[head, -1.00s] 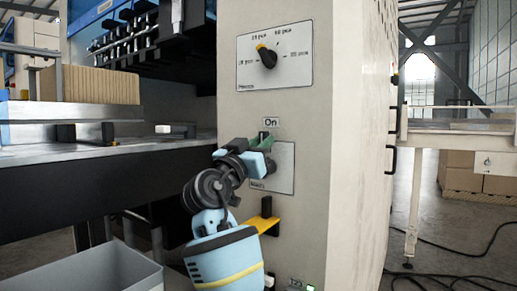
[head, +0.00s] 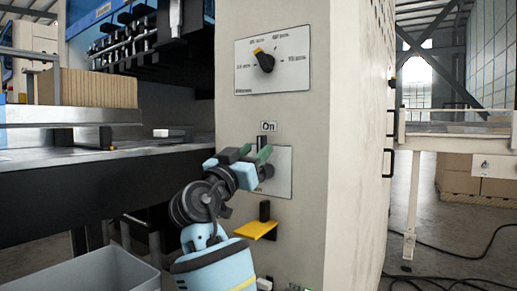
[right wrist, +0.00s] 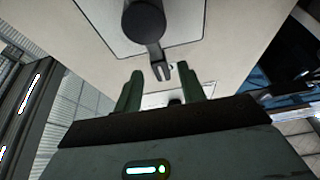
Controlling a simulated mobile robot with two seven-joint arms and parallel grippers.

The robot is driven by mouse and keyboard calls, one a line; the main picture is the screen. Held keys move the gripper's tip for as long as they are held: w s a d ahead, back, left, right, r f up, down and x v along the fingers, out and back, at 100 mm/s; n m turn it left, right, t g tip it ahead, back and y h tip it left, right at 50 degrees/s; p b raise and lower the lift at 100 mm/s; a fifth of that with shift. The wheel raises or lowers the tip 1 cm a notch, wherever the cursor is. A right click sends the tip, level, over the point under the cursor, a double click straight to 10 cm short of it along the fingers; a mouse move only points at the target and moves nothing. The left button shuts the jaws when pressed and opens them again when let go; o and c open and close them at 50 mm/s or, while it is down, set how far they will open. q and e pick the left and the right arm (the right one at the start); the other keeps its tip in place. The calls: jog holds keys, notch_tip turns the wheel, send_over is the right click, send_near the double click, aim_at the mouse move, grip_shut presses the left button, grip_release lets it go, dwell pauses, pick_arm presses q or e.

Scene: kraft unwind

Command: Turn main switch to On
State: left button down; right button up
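The main switch is on a grey plate (head: 283,178) low on the beige cabinet. Its black handle (head: 262,142) stands upright, its tip just below the "On" label (head: 268,127). My right gripper (head: 255,156) is in front of the plate with its green fingers apart. It hides much of the switch. In the right wrist view, the round black switch hub (right wrist: 144,20) is at the top. Its handle, with a forked tip (right wrist: 162,70), points down the picture toward the gap between the open fingers (right wrist: 164,92), apart from both. My left gripper is out of view.
A selector dial (head: 265,62) on a white plate sits above the switch. A yellow bracket (head: 257,229) juts out below it. A grey bin (head: 85,275) is at the lower left. Black side handles (head: 388,163) stick out at the cabinet's right edge.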

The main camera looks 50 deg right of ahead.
jog(key=shift+v, duration=2.8)
jog(key=shift+f, duration=0.1)
